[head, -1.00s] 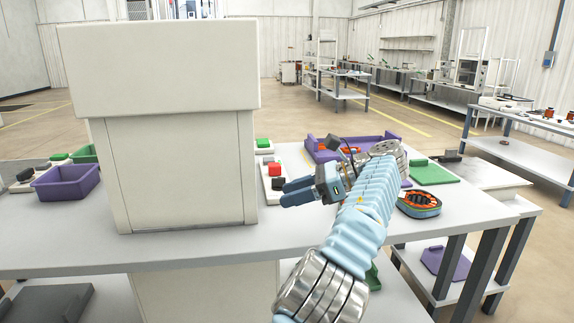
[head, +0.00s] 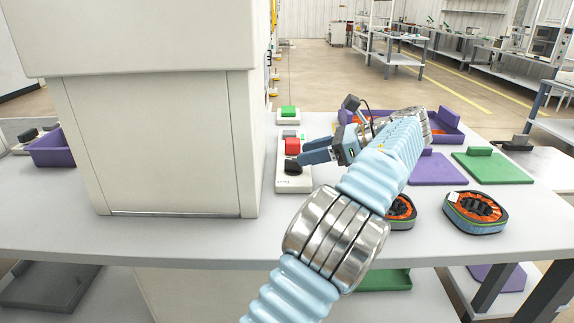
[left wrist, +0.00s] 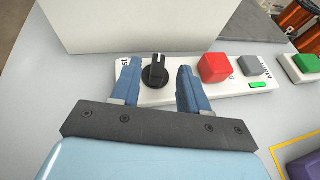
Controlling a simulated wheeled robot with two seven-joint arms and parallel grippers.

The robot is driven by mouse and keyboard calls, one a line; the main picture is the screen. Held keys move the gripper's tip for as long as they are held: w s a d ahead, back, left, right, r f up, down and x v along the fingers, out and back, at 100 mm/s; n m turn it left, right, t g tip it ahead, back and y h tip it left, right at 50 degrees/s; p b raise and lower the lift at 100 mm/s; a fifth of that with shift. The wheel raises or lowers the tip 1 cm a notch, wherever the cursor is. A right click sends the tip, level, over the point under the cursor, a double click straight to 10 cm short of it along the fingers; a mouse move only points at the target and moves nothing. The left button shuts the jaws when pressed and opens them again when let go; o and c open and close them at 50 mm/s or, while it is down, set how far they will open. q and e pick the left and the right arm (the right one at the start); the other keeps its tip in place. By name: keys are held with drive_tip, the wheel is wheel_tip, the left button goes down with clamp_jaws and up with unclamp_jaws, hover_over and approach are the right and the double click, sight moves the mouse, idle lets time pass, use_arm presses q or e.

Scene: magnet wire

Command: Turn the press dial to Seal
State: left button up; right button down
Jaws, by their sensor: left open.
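The press dial is a black knob (left wrist: 154,72) on a white control panel (left wrist: 217,87), beside a red button (left wrist: 214,67) and a grey button (left wrist: 252,65). In the head view the dial (head: 293,168) is at the panel's near end, below the red button (head: 292,146). My left gripper (left wrist: 157,78) is open, with its blue fingers either side of the dial in the wrist view. I cannot tell whether they touch it. In the head view the left gripper (head: 308,153) comes to the panel from the right. The dial's lettering is mostly hidden. My right gripper is not in view.
The big cream press housing (head: 160,140) stands left of the panel. A green button (head: 288,112) is behind it. Orange-and-black ring parts (head: 475,208), a purple tray (head: 432,168) and a green tray (head: 492,167) lie to the right on the table.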

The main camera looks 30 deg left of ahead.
sight(287, 159)
use_arm(q)
drive_tip(key=b+x, duration=0.1)
drive_tip(key=x, duration=0.5)
drive_tip(key=shift+s+a+f, duration=0.1)
drive_tip(key=shift+a+f, duration=0.05)
drive_tip(key=shift+a, duration=0.1)
clamp_jaws()
